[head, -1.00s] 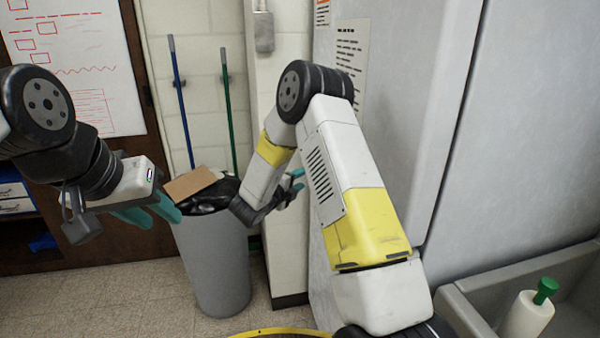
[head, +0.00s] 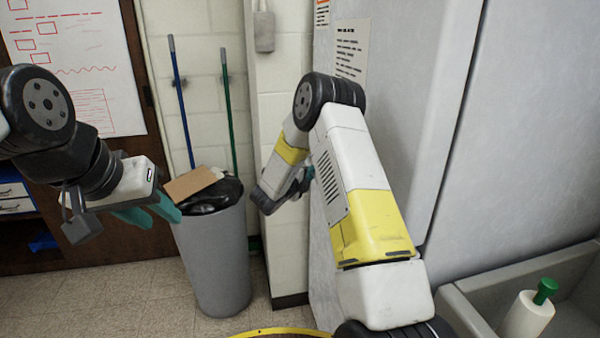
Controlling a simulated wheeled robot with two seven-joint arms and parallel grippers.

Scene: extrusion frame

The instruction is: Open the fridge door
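The fridge (head: 392,100) is the tall light grey cabinet at the right, with paper notices on its left part. A dark vertical seam runs down it, with a broad grey panel (head: 530,130) to the right of the seam. I see no handle. My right arm crosses in front of the fridge. My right gripper (head: 308,178) is at the fridge's left edge, its teal fingers mostly hidden behind my forearm, so its opening and any contact are unclear. My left gripper (head: 150,214) hangs at the left, far from the fridge, its teal fingers apart and empty.
A grey trash bin (head: 212,262) with a black bag and cardboard stands left of the fridge. Blue and green broom handles lean on the wall behind it. A grey sink (head: 470,300) with a white bottle (head: 526,316) is at the lower right. Floor shows at the lower left.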

